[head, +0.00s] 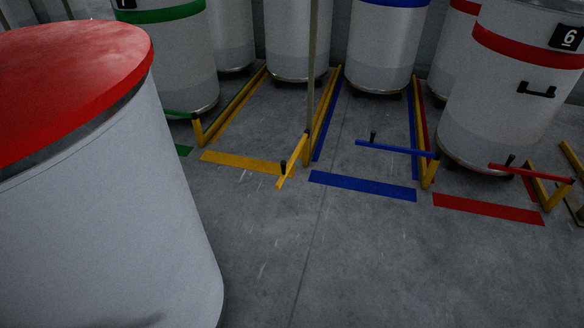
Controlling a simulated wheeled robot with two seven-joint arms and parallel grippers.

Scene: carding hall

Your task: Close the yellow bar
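The yellow bar (293,161) is in the middle of the head view. It is joined to a short yellow post (307,150) at the right front corner of the yellow lane. The bar sticks out from the post toward me and a little left, not across the lane's front. A small black handle (284,168) stands up on it. The yellow floor stripe (241,162) lies to its left, and the lane mouth above the stripe is open. Neither of my grippers is in view.
A large white can with a red lid (70,90) fills the near left. The blue bar (395,149) and red bar (530,172) lie across their lanes. A thin upright pole (312,70) rises by the yellow post. Grey floor (340,260) in front is clear.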

